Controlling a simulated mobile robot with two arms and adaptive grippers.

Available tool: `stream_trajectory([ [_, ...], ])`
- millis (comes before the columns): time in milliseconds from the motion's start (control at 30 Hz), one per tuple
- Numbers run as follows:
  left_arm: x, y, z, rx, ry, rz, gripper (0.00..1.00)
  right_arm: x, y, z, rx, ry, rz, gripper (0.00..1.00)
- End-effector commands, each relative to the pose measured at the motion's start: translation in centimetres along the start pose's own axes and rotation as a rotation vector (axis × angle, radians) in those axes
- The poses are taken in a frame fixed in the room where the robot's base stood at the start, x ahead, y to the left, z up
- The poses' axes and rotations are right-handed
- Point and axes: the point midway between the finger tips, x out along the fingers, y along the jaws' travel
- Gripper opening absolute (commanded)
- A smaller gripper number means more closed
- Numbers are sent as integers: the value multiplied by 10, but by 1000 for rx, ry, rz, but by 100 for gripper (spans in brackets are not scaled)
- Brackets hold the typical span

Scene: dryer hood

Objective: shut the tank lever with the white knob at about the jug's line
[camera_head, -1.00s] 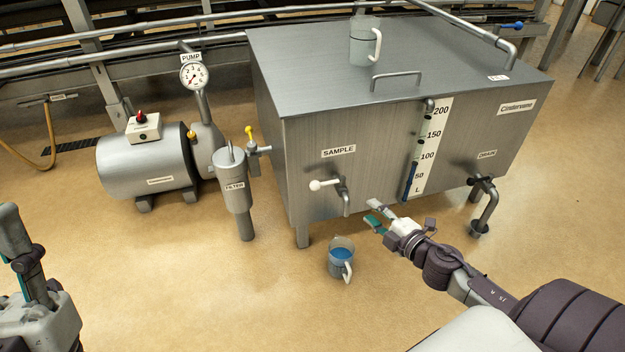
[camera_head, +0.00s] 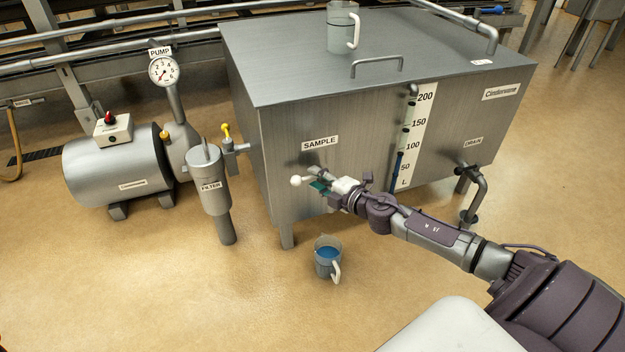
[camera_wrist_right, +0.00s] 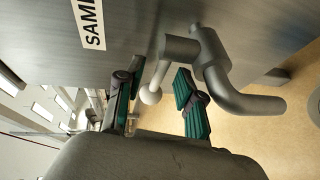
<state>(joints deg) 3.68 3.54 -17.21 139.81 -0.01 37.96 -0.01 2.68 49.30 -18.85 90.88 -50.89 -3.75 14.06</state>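The tank lever's white knob (camera_head: 296,181) sticks out leftward below the SAMPLE label on the tank front (camera_head: 360,130). My right gripper (camera_head: 317,180) is at this tap and hides most of the lever and spout. In the right wrist view the white knob (camera_wrist_right: 151,95) and its thin stem lie between the two open, green-padded fingers of the gripper (camera_wrist_right: 160,72). A gap shows between the knob and the right finger; contact with the left finger is unclear. The grey spout (camera_wrist_right: 225,85) is just beyond the right finger. The jug (camera_head: 327,258), holding blue liquid, stands on the floor below.
A filter (camera_head: 211,185) and a pump (camera_head: 118,170) stand left of the tank. The level gauge (camera_head: 412,135) and the drain pipe (camera_head: 480,190) are to the right. Another jug (camera_head: 342,28) sits on the tank top.

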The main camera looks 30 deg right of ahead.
Motion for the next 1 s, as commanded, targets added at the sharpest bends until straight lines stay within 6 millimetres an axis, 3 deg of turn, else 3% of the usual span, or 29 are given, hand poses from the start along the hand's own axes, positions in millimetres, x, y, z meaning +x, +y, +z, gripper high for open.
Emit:
stream_trajectory([
  [200,2,1,-1,1,11,6,37,18,0,0,1,0,0,37],
  [533,6,0,-2,2,25,5,37,20,0,0,1,1,-1,37],
  [767,6,0,-3,2,26,1,37,20,0,-1,1,1,-1,1],
  [1000,4,0,-2,2,19,0,37,20,-1,-1,1,1,-1,0],
])
